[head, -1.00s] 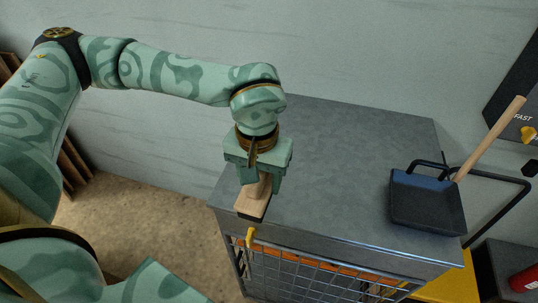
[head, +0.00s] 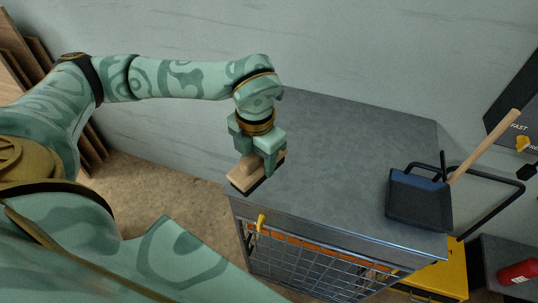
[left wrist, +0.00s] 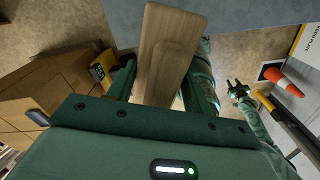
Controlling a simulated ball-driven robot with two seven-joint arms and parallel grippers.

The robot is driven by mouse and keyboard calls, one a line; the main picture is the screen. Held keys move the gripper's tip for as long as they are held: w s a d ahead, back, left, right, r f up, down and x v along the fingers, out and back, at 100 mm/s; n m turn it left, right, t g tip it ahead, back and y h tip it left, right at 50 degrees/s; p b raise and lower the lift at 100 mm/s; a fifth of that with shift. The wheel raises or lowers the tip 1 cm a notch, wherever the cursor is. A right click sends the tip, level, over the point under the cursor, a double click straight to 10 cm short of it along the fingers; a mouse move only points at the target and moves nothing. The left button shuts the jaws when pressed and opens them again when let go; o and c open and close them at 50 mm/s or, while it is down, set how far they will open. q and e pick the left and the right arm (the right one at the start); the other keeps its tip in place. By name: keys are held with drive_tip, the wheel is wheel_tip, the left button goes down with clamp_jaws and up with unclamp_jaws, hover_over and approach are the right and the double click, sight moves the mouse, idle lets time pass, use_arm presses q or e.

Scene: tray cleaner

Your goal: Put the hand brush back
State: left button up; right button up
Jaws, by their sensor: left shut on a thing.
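The hand brush (head: 244,176) has a pale wooden body and a dark underside. My left gripper (head: 262,160) is shut on it and holds it tilted near the left front corner of the grey cabinet top (head: 330,150). In the left wrist view the brush's wood (left wrist: 165,50) lies between the two green fingers. A yellow hook (head: 261,222) sticks out from the cabinet's front, just below the brush, apart from it. My right gripper (left wrist: 238,91) shows small in the left wrist view; its jaw opening is unclear.
A dark dustpan (head: 418,200) with a wooden handle rests at the right end of the cabinet top, beside a black rail (head: 490,209). A wire mesh front (head: 310,265) lies below the top. A red cylinder (head: 518,271) stands at far right. The middle of the top is clear.

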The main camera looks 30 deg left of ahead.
use_arm(q)
drive_tip(key=w+a+f, duration=0.1)
drive_tip(key=w+f, duration=0.2)
drive_tip(key=w+a+f, duration=0.2)
drive_tip(key=w, duration=0.2)
drive_tip(key=w+a+f, duration=0.1)
drive_tip(key=w+f, duration=0.2)
drive_tip(key=w, duration=0.1)
drive_tip(key=shift+w+a+f, duration=0.2)
drive_tip(key=shift+w+f, duration=0.05)
drive_tip(key=shift+f, duration=0.1)
drive_tip(key=shift+w+f, duration=0.15)
drive_tip(key=shift+f, duration=0.1)
drive_tip(key=shift+w+a+f, duration=0.15)
drive_tip(key=shift+f, duration=1.55)
drive_tip(key=shift+f, duration=0.1)
drive_tip(key=o, duration=0.9)
drive_tip(key=shift+o, duration=0.2)
wheel_tip(320, 180, up, 12)
